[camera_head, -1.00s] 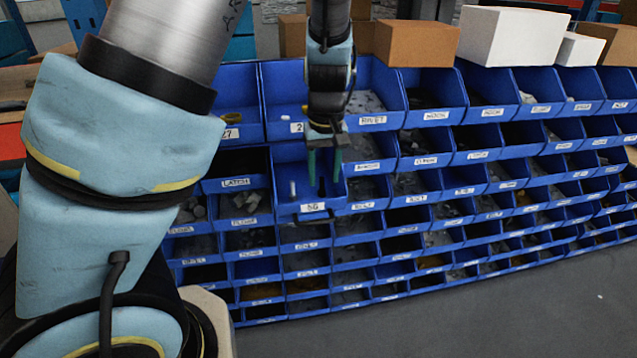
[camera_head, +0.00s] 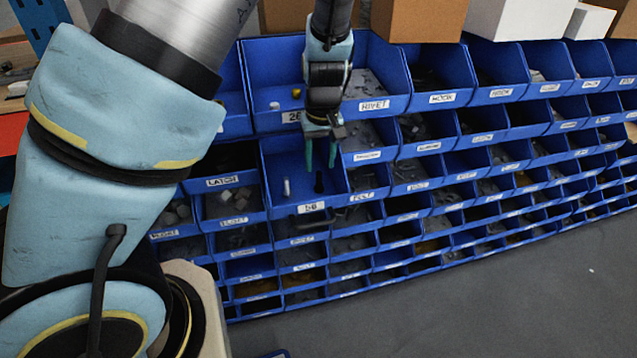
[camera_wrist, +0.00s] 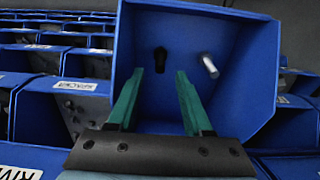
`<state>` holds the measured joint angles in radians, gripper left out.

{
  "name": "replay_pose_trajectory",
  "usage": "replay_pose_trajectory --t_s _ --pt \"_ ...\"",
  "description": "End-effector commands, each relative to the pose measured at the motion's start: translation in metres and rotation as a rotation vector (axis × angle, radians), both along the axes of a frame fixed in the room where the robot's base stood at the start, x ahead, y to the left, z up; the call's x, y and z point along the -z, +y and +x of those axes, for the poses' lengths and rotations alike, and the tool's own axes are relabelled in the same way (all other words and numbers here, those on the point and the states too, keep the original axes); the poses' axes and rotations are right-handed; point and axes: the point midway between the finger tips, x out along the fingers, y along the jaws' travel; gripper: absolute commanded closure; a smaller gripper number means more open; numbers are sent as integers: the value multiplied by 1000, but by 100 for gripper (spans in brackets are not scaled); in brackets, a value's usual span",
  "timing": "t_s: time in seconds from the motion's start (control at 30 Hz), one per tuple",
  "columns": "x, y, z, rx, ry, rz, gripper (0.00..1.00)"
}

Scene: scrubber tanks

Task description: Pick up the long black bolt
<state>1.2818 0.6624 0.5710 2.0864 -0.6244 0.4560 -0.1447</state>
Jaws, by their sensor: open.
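The black bolt (camera_head: 319,182) stands in the pulled-out blue bin labelled 56 (camera_head: 311,222). In the wrist view the black bolt (camera_wrist: 160,60) shows as a dark round-headed shape on the bin floor, beyond my fingertips and between their lines. A pale silver bolt (camera_head: 286,187) stands beside it in the same bin; it also shows in the wrist view (camera_wrist: 209,66). My gripper (camera_head: 321,165) has green fingers and is open and empty. It points down into the bin, above and behind the black bolt. The bolt's full length is hard to judge.
Cardboard boxes (camera_head: 417,18) and a white box (camera_head: 512,18) sit on top. Grey floor lies open at the lower right.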

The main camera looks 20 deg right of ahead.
Motion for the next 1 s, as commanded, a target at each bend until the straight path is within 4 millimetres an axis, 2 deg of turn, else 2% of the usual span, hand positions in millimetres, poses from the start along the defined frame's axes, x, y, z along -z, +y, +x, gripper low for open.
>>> replay_pose_trajectory --t_s 0.17,0.4,0.5,0.77,1.0 --pt "12 0 2 -1 0 1 50" --pt "46 0 5 -2 1 1 50" --pt "55 0 6 -2 1 0 50" --pt "57 -1 6 -1 -1 -1 50" --pt "57 -1 6 -1 0 -1 76"
